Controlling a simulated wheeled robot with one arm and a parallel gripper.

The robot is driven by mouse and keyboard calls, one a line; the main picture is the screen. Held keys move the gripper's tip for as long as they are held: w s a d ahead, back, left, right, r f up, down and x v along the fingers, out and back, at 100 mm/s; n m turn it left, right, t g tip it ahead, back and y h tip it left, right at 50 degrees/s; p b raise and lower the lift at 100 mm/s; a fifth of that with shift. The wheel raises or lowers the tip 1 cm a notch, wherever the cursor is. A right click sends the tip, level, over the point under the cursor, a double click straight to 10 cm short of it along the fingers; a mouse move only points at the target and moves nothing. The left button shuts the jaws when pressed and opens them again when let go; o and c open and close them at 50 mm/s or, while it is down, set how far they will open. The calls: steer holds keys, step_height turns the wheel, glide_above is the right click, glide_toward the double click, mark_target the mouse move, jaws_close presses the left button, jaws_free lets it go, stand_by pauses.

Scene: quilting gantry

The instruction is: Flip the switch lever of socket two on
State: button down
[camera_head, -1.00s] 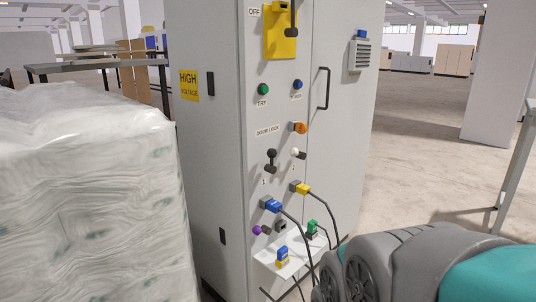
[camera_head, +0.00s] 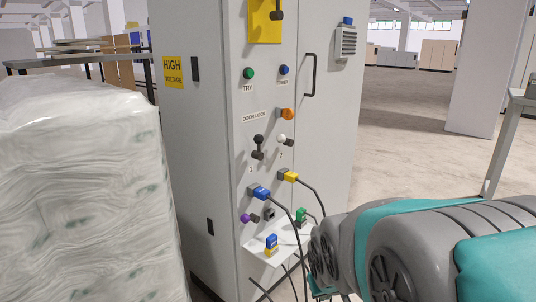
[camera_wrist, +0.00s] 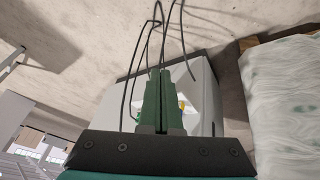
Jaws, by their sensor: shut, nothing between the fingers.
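The switch lever of socket two (camera_head: 286,141), a white round boss with a short dark handle, sits on the grey cabinet front above the label 2. Its handle points right and slightly down. The yellow plug (camera_head: 290,176) with a black cable is below it. The black lever of socket one (camera_head: 258,147) is to its left, its handle pointing down. In the wrist view my gripper (camera_wrist: 160,73) shows as two green fingers pressed together, with the cabinet beyond them. The fingers are apart from the lever, which I cannot make out in that view.
A blue plug (camera_head: 260,193) and cables hang on the cabinet front (camera_head: 320,150). A small white shelf (camera_head: 258,252) juts out below, holding a blue-yellow piece (camera_head: 271,244). A wrapped pallet load (camera_head: 80,190) stands left. Floor at right (camera_head: 410,130) is open.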

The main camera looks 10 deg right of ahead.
mark_target(284, 140)
steer(key=w+d+r+n+t+h+b, duration=0.1)
steer(key=w+d+r+t+b, duration=0.2)
steer(key=w, duration=0.5)
steer(key=w+d+r+n+t+b, duration=0.1)
steer(key=w+d+t, duration=0.25)
steer(key=w, duration=0.45)
steer(key=w+a+r+n+t+y+b, duration=0.3)
steer(key=w+r+n+t+y, duration=0.3)
steer(key=t, duration=0.5)
steer(key=shift+w+r+n+b, duration=0.4)
steer(key=shift+w+r+b, duration=0.45)
steer(key=shift+w+r, duration=0.7)
steer(key=shift+s+r, duration=0.15)
steer(key=shift+r, duration=0.1)
steer(key=x, duration=1.3)
steer(key=shift+w+r+b, duration=0.1)
steer(key=shift+w+b, duration=0.2)
steer(key=shift+w, duration=0.1)
steer(key=shift+r, duration=0.15)
